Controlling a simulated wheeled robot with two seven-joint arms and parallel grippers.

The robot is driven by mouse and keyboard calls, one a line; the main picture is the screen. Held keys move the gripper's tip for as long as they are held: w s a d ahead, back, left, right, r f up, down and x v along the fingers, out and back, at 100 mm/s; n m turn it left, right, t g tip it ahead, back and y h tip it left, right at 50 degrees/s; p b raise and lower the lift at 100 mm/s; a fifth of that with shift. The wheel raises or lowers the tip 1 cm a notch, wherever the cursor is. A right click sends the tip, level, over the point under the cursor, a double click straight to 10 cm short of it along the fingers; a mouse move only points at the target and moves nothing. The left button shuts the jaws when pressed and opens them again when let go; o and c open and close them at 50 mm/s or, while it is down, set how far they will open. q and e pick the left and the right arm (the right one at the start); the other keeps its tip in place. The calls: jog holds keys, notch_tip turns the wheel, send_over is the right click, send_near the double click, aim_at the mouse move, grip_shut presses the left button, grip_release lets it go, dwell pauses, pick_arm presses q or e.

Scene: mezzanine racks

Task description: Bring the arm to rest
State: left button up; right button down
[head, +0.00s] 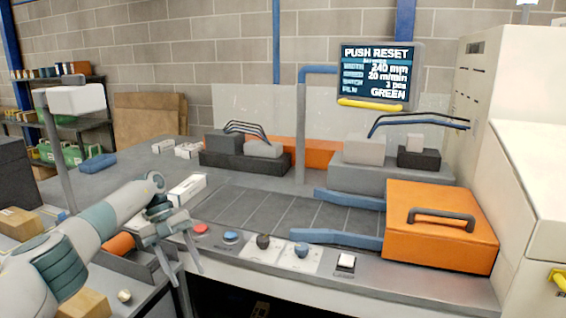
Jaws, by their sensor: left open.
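My left arm comes in from the lower left, and its gripper (180,266) hangs fingers down at the front left edge of the machine bench. Its two fingers are spread apart with nothing between them. The gripper is just left of and in front of a red button (200,229) on the control strip; I cannot tell whether it touches the bench edge. My right gripper is not in view.
The control strip also has a blue button (231,237), two knobs (263,242) and a white switch (346,262). An orange box with a handle (440,240) stands right. A screen (375,75) reads "PUSH RESET". A white carton (187,188) lies behind the gripper.

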pick_arm(q)
jog(key=s+d+f+n+t+h, duration=0.3)
jog(key=d+f+n+t+h, duration=0.25)
jog(key=d+f, duration=0.7)
jog(key=s+d+f+n+t+h, duration=0.35)
jog(key=d+f+t+h, duration=0.2)
jog(key=d+f, duration=0.7)
jog(key=s+a+f+n+t+y, duration=0.3)
jog(key=s+a+f+n+y, duration=0.2)
jog(key=s+f+n, duration=0.45)
jog(key=s+a+f+n+t+y, duration=0.2)
jog(key=s+a+f+n+y, duration=0.3)
jog(key=f, duration=0.7)
jog(key=s+a+f+n+g+y, duration=0.2)
jog(key=s+f, duration=0.4)
jog(key=s, duration=0.5)
jog(key=s+a+f+n+g+y, duration=0.1)
jog(key=s+a+f+n+g, duration=0.2)
jog(key=s+f, duration=0.4)
jog(key=s+a+n, duration=0.1)
jog(key=s, duration=0.4)
jog(key=shift+s+a+y, duration=0.15)
jog(key=shift+s+y, duration=0.05)
jog(key=shift+y, duration=0.2)
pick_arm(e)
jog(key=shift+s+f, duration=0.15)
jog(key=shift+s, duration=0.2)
